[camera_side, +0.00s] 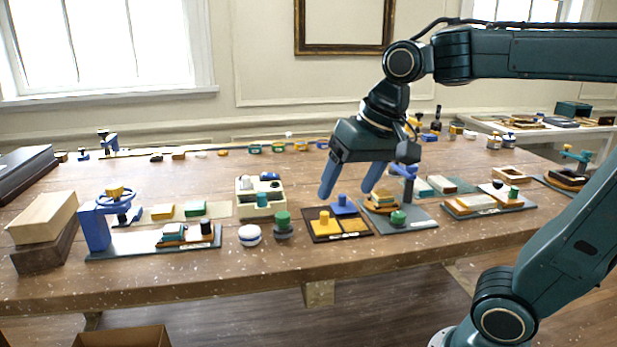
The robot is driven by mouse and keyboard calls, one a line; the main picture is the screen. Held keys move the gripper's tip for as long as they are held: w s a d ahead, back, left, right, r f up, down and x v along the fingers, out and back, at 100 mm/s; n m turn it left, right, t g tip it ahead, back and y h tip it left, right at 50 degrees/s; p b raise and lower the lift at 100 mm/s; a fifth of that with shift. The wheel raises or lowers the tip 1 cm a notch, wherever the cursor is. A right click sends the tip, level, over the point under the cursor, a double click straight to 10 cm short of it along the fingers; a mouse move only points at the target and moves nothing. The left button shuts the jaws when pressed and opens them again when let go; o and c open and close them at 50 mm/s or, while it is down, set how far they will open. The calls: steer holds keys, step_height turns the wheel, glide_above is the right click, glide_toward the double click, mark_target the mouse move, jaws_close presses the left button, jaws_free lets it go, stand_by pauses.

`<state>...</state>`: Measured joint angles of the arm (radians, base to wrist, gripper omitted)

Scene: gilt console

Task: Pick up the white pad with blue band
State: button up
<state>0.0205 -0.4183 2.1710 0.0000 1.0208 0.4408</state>
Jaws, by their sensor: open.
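The white pad with blue band (249,235) is a small round piece near the front of the brown wooden table (270,272). It stands just left of a green-topped dark round piece, apart from it. My gripper (347,192) points down with two blue fingers apart, open and empty. It hangs to the right of the pad, above and behind a dark tray with yellow and blue pieces. Nothing hides the pad.
The green-topped piece (283,225) is close to the pad's right. A white box with several pieces (248,208) stands behind it. The dark tray (326,237) is under my gripper. A blue wheeled stand (95,230) is at the left. Table in front of the pad is clear.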

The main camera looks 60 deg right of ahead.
steer(key=w+r+m+g, duration=0.1)
steer(key=w+m, duration=0.3)
steer(key=w, duration=0.4)
steer(key=m+g, duration=0.3)
steer(key=m, duration=0.9)
glide_above(251, 228)
step_height(251, 228, down, 8)
steer(key=shift+a+f, duration=0.1)
steer(key=shift+f, duration=4.25)
steer(key=shift+f, duration=0.1)
steer(key=shift+s+f, duration=0.1)
steer(key=shift+f, duration=2.4)
steer(key=c, duration=1)
